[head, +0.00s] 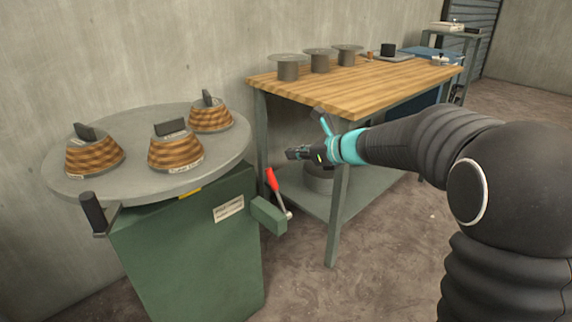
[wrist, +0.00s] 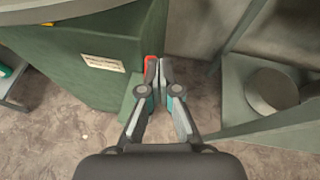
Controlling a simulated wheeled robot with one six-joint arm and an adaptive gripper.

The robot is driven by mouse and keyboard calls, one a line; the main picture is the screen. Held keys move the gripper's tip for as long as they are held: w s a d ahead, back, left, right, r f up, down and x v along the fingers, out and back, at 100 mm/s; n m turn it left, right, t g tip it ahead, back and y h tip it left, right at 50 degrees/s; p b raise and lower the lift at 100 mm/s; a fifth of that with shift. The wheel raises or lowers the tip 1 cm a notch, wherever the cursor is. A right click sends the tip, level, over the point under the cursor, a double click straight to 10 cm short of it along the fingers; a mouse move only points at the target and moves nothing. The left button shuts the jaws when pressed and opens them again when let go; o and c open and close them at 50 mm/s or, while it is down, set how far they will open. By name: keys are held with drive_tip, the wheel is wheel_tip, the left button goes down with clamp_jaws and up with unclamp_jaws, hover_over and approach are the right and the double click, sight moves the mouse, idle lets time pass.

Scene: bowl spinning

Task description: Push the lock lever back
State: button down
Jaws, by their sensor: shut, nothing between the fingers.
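The lock lever (head: 279,190) has a red handle at its upper end and a thin metal rod running down to a ball at a green block on the right side of the green cabinet. It leans with its red top toward the upper left. My gripper (head: 292,153) is shut and empty, above and slightly right of the red handle in the head view. In the wrist view, the red handle (wrist: 150,68) shows right beside the left fingertip of my gripper (wrist: 160,72). I cannot tell whether they touch. The lever's lower part is hidden there by my fingers.
A round grey turntable (head: 150,190) with three wooden bowls sits on the green cabinet (head: 195,260), with a black crank handle (head: 93,211) at its front left. A wooden-topped workbench (head: 360,85) with metal spools stands behind my gripper; its lower shelf and leg are close.

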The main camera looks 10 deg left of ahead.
drive_tip(key=shift+d+r, duration=0.25)
drive_tip(key=shift+r, duration=0.55)
drive_tip(key=shift+d+r, duration=0.2)
drive_tip(key=shift+r, duration=0.65)
drive_tip(key=shift+d+r, duration=0.25)
drive_tip(key=shift+r, duration=0.55)
